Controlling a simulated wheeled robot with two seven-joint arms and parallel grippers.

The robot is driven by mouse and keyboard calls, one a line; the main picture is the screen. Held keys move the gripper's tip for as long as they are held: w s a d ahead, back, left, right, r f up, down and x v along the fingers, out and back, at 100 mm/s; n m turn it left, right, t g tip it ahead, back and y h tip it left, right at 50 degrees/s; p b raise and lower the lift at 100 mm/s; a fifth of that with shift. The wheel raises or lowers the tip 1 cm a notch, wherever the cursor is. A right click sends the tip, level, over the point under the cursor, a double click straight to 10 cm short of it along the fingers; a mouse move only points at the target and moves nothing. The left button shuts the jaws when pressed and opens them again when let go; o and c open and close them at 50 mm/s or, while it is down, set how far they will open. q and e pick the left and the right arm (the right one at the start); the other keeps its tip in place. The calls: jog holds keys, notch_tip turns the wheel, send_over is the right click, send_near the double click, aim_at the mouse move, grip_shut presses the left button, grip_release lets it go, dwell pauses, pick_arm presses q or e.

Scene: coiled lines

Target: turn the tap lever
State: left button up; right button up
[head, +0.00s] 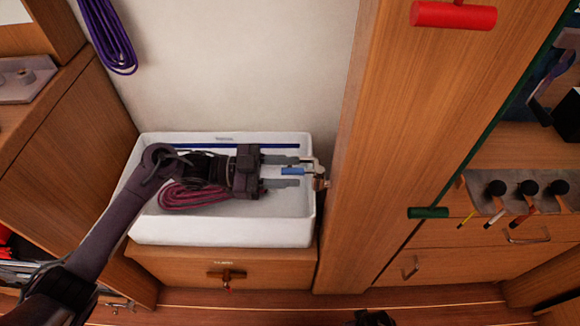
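The tap (318,170) is a pale metal fitting on the side of the wooden upright, at the right end of a white basin. Its blue lever (292,171) points left over the basin. My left gripper (300,172) is open, with one grey finger on the far side of the blue lever and one on the near side. Gaps show between the fingers and the lever. A dark part at the bottom edge may belong to my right arm; no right fingers show.
The white basin (225,233) holds a coiled purple-red line (185,197) under my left arm. A purple coil (108,38) hangs on the wall. The wooden upright (395,130) stands close right of the tap, with a red handle (453,15) and a green one (428,212).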

pick_arm(q)
jog(key=shift+d, duration=0.45)
pick_arm(e)
jog(key=shift+f, duration=0.15)
pick_arm(q)
jog(key=shift+c, duration=0.5)
grip_shut()
